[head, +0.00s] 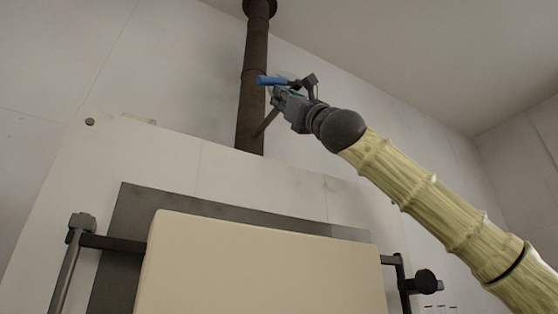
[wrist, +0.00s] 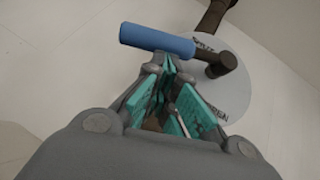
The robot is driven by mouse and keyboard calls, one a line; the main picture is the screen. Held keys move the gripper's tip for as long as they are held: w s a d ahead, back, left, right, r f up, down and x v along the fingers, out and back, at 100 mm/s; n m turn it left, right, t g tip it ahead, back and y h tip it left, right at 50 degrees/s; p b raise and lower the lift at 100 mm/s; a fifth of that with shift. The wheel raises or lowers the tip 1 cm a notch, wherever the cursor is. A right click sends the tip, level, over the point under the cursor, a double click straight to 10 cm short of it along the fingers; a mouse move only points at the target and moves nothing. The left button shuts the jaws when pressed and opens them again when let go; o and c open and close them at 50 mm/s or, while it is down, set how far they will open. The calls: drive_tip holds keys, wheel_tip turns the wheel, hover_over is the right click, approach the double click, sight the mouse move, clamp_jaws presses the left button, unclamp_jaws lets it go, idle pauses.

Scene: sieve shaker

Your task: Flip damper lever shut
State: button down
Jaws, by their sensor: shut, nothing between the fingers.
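The damper lever has a blue grip (head: 271,80) that sticks out sideways by the dark pipe in the head view. In the wrist view the blue grip (wrist: 157,39) lies at upper left, joined by a dark stem (wrist: 210,55) to a pivot on a pale round plate (wrist: 238,85). The plate bears lettering; the lower word seems to end in "PEN", and the upper word is partly covered by the lever. My gripper (head: 273,91) is shut and empty just below the grip; its teal-padded fingers (wrist: 168,68) point at it. I cannot tell whether they touch.
A rusty brown vertical pipe (head: 252,110) runs up to the ceiling behind the lever. Below stands a large cream panel (head: 260,265) before a grey plate, with a dark bar and clamps (head: 82,222) at its sides.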

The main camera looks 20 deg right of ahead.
drive_tip(key=shift+s+a+r+b, duration=0.25)
drive_tip(key=shift+a+r+b, duration=0.3)
drive_tip(key=shift+a+r, duration=0.55)
drive_tip(key=shift+d, duration=0.1)
drive_tip(key=s+d+f+b, duration=0.1)
drive_tip(key=s+f+b, duration=0.4)
drive_tip(key=f, duration=0.7)
idle(0.6)
idle(0.6)
